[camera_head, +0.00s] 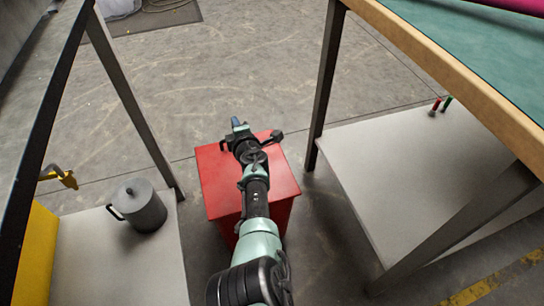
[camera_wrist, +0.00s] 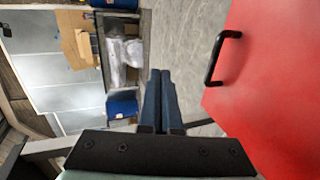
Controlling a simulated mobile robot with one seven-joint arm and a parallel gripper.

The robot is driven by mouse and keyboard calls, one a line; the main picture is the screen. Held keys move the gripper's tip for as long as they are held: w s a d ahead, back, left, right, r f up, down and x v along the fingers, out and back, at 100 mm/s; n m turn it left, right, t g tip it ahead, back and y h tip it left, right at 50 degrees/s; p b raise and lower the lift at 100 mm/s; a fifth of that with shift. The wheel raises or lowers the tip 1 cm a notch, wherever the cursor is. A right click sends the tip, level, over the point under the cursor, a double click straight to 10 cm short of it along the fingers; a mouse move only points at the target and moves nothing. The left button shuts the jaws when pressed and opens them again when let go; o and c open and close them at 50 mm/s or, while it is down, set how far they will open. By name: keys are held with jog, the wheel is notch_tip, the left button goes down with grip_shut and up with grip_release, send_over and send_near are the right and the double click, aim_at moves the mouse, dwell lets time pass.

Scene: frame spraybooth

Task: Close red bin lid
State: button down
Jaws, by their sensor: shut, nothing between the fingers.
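The red bin (camera_head: 283,209) stands on the floor between two benches, below my arm in the head view. Its red lid (camera_head: 217,187) lies over the bin's top, with my arm hiding the middle. I cannot tell whether the lid is fully down. In the wrist view the lid (camera_wrist: 270,90) fills the right side, with a black handle (camera_wrist: 217,58) near its edge. My gripper (camera_head: 236,121) is at the lid's far edge in the head view. In the wrist view its fingers (camera_wrist: 161,75) are together and empty, left of the handle and apart from it.
A grey pot (camera_head: 142,208) stands on the low left shelf (camera_head: 90,260). A bench with a pale lower shelf (camera_head: 410,165) and dark legs stands close at right. The floor (camera_head: 230,70) beyond the bin is clear.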

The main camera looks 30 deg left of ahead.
jog(key=w+a+f+b, duration=0.1)
jog(key=f+b, duration=0.1)
jog(key=b, duration=0.1)
jog(key=a+f+b, duration=0.1)
jog(key=f+b, duration=0.1)
jog(key=b, duration=0.1)
jog(key=w+a+f+b, duration=0.1)
jog(key=f+b, duration=0.2)
jog(key=b, duration=0.1)
jog(key=shift+w+a, duration=0.25)
jog(key=shift+w, duration=0.1)
jog(key=f+b, duration=0.1)
jog(key=b, duration=0.1)
jog(key=a+f+b, duration=0.1)
jog(key=b, duration=0.1)
jog(key=shift+w+f, duration=0.2)
jog(key=shift+w, duration=0.2)
notch_tip(320, 180, up, 14)
jog(key=s+d+p, duration=0.1)
jog(key=d+p, duration=0.1)
jog(key=p, duration=1.5)
jog(key=shift+s+p, duration=0.35)
jog(key=shift+f, duration=0.1)
